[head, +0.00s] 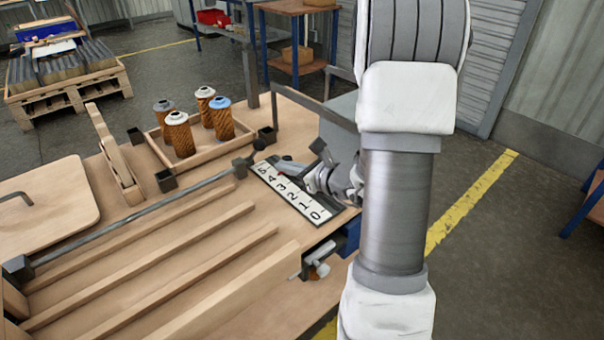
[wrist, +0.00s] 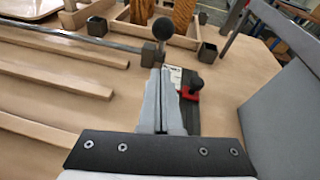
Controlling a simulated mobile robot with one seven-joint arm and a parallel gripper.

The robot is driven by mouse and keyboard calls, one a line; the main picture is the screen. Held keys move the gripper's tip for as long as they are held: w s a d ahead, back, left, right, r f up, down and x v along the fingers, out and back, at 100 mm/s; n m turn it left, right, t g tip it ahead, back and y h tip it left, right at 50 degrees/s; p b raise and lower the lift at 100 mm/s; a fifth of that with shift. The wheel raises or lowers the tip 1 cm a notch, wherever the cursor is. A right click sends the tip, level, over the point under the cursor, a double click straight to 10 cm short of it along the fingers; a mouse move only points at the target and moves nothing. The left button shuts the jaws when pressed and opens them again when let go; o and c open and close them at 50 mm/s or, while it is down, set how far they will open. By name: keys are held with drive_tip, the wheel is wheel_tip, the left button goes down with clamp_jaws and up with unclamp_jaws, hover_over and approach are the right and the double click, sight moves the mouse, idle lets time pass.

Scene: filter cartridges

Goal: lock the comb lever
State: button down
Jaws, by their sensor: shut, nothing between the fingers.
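The comb lever shows a dark ball knob (head: 259,143) at the right end of a long grey rod (head: 140,218), above the wooden slats. In the wrist view the lever's knob (wrist: 163,27) is on a short stalk by a dark block (wrist: 153,54). Whether it is locked I cannot tell. My gripper (head: 282,167) is shut and empty, over the numbered scale and just right of the knob. In the wrist view my fingers (wrist: 160,78) are together, pointing towards the lever; I cannot tell whether they touch it. My arm hides the area farther right.
A white scale plate (head: 290,196) marked 0 to 5 lies under my gripper. A red slider with a dark knob (wrist: 191,91) is right of my fingers. Several filter cartridges (head: 221,119) stand in a wooden tray behind. A grey box (wrist: 285,120) stands close on the right.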

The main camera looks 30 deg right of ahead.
drive_tip(key=shift+w+a+r, duration=0.25)
drive_tip(key=shift+w+r, duration=0.05)
drive_tip(key=shift+w, duration=0.3)
drive_tip(key=shift+w+a+r, duration=0.2)
drive_tip(key=shift+w+r, duration=0.15)
drive_tip(key=shift+w, duration=0.2)
drive_tip(key=shift+w+a+r, duration=0.25)
drive_tip(key=shift+w+r, duration=0.05)
drive_tip(key=shift+w, duration=0.3)
